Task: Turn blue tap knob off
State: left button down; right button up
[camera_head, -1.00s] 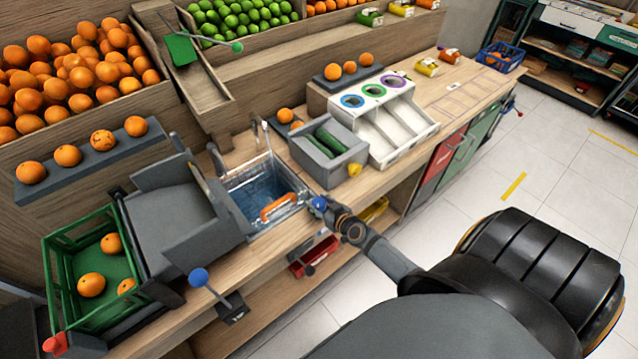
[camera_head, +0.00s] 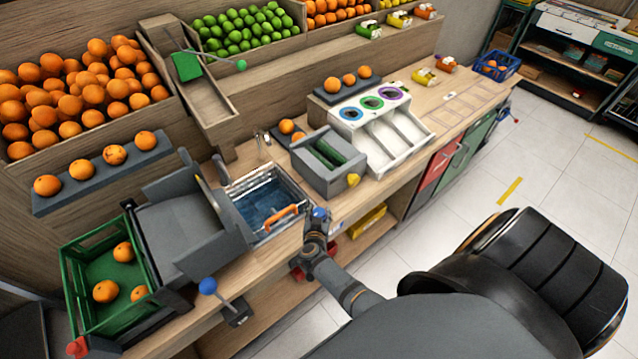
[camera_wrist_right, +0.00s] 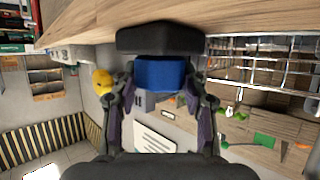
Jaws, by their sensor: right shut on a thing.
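The blue tap knob (camera_head: 320,213) is at the counter's front edge, right of the sink (camera_head: 265,198). My right gripper (camera_head: 317,226) reaches it from the front and is shut on it. In the right wrist view, the blue knob (camera_wrist_right: 160,73) sits between the two fingers of the gripper (camera_wrist_right: 160,92), with a black block right above it. The fingers hide part of the knob in the head view. The basin looks blue inside, and an orange handle (camera_head: 283,218) is at its front side. My left gripper is not in view.
A grey box with a yellow knob (camera_head: 353,180) stands right of the sink. A second blue knob (camera_head: 207,286) on a lever stands at the front edge to the left, near the green crate (camera_head: 90,250). A yellow container (camera_head: 367,222) is under the counter. Tiled floor ahead is clear.

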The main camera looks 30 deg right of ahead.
dwell(0.5)
jog(key=o, duration=1.2)
jog(key=shift+c, duration=0.2)
jog(key=v, duration=0.7)
jog(key=shift+a, duration=0.25)
jog(key=shift+s+r, duration=0.1)
